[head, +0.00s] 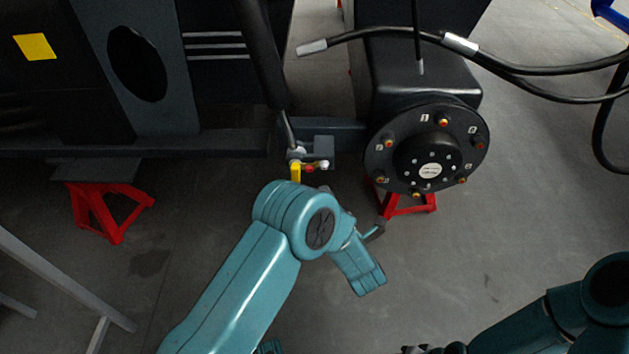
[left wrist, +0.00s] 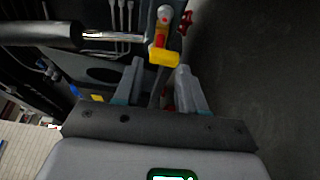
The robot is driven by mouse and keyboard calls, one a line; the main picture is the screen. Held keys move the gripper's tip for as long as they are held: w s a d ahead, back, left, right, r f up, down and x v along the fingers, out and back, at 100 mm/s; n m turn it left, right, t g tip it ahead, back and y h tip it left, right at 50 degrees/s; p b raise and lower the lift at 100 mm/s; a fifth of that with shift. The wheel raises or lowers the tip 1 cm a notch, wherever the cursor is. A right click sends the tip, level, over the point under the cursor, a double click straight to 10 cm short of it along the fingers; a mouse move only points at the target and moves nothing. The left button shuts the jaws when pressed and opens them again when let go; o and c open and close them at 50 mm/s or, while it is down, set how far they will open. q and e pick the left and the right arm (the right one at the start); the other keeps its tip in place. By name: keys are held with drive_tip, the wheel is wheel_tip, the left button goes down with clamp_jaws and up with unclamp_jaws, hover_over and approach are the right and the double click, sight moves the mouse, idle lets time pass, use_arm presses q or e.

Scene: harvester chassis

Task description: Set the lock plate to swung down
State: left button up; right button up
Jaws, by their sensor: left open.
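A small yellow piece (head: 296,172), which looks like the lock plate, sits at the lower end of a cylinder rod, beside a grey bracket. Its exact swing angle is hard to tell. In the left wrist view the yellow piece (left wrist: 164,58) is just beyond my left gripper (left wrist: 160,84), between the lines of its two fingers. The fingers are apart with nothing clearly held. In the head view my left arm covers the space just below the yellow piece, and its fingertips are not clear there. My right arm is at the bottom right; its fingertips cannot be made out.
The dark cylinder (head: 262,55) and its rod rise above the yellow piece. A round black hub (head: 428,150) stands to the right, with hoses above. A red stand (head: 108,213) supports the chassis at left. The floor between my arms is clear.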

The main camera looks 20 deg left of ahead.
sight(310, 171)
use_arm(q)
drive_tip(key=b+x, duration=0.2)
drive_tip(key=x, duration=0.6)
drive_tip(key=shift+w+a, duration=0.2)
drive_tip(key=shift+a, duration=0.05)
drive_tip(key=shift+w+a, duration=0.25)
drive_tip(key=shift+w, duration=0.15)
use_arm(e)
drive_tip(key=f, duration=0.1)
drive_tip(key=w+f, duration=0.1)
drive_tip(key=shift+w+d+f+t, duration=0.15)
drive_tip(key=shift+w+f+t, duration=0.15)
drive_tip(key=shift+f, duration=0.1)
use_arm(q)
clamp_jaws()
